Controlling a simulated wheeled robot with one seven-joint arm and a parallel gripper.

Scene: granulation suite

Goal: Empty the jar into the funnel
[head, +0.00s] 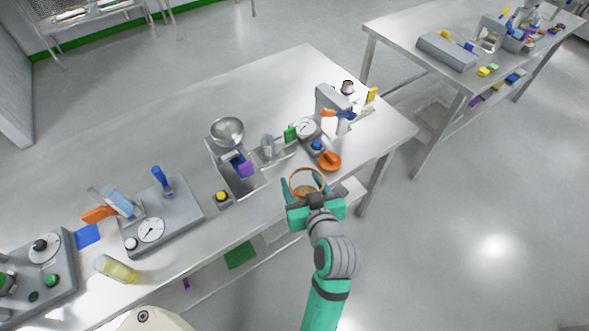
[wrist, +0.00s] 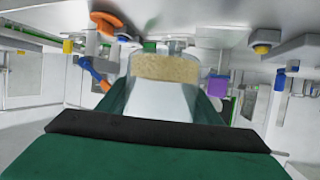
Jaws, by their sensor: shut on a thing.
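The jar (head: 307,180) is clear with an orange rim and tan granules inside. My gripper (head: 304,191) is shut around it at the front edge of the steel bench, and the jar looks about upright. In the wrist view the jar (wrist: 163,68) is between the fingers of my gripper (wrist: 165,100), with a tan layer of granules at the end toward the bench. The funnel appears to be the wide steel bowl (head: 227,130) on a grey stand, behind and left of the jar and apart from it. I cannot identify it in the wrist view.
The steel bench (head: 180,140) is clear at the back.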

